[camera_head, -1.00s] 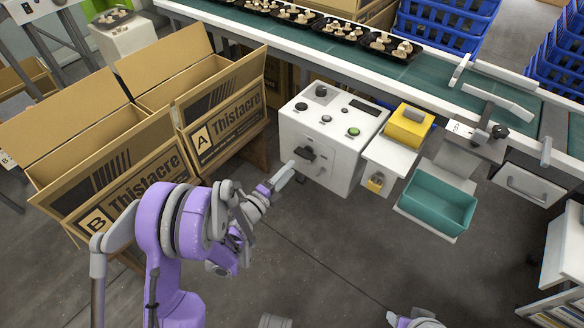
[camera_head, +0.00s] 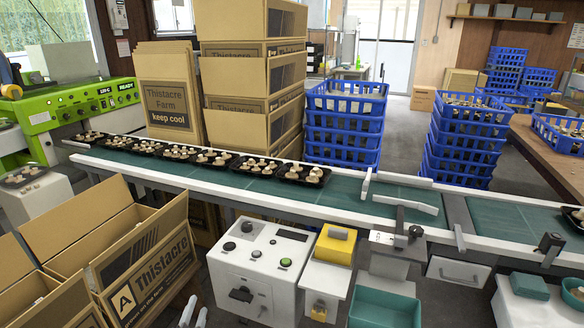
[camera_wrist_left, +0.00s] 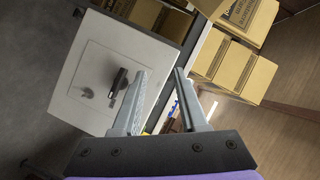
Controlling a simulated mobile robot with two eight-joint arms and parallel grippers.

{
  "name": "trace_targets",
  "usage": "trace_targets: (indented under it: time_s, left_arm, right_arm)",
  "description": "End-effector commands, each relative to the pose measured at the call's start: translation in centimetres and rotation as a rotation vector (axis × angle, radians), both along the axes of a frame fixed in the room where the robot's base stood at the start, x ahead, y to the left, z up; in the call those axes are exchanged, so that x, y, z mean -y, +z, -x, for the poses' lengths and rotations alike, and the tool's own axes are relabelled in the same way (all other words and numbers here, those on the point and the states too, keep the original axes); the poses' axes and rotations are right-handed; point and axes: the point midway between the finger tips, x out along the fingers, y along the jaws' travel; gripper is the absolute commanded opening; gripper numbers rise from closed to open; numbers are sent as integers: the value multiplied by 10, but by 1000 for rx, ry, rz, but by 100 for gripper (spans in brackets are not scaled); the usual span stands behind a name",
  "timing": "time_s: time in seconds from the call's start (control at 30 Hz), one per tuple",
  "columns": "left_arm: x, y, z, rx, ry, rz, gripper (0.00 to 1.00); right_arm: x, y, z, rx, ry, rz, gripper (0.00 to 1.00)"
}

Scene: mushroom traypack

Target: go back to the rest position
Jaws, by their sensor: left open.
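My left gripper (camera_head: 192,314) shows at the bottom edge of the head view, with only its pale fingers in sight and the rest of the arm cut off. It is in front of the white control box (camera_head: 258,262), to the right of the open carton marked A (camera_head: 150,268). In the left wrist view the two fingers of the left gripper (camera_wrist_left: 161,73) stand apart with nothing between them. The control box (camera_wrist_left: 85,72), with its black handle, lies beyond them. My right gripper is in neither view.
A green conveyor (camera_head: 345,198) carries several black mushroom trays (camera_head: 256,166) behind the control box. Blue crates (camera_head: 345,125) and stacked cartons (camera_head: 250,75) stand beyond it.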

Motion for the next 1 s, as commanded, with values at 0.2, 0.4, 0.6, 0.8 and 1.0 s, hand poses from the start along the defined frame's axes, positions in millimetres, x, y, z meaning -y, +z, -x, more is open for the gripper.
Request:
trace_targets:
  time_s: [0.2,0.4,0.6,0.8,1.0]
  left_arm:
    - [-5,0,77,-238,254,333,42]
    - [15,-21,168,-485,445,602,42]
    - [42,-40,243,-692,562,776,42]
    - [68,-48,305,-865,643,894,42]
    - [66,6,308,-843,634,891,42]
  right_arm:
    - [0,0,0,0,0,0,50]
    - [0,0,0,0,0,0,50]
    - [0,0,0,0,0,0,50]
    - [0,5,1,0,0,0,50]
    - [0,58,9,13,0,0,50]
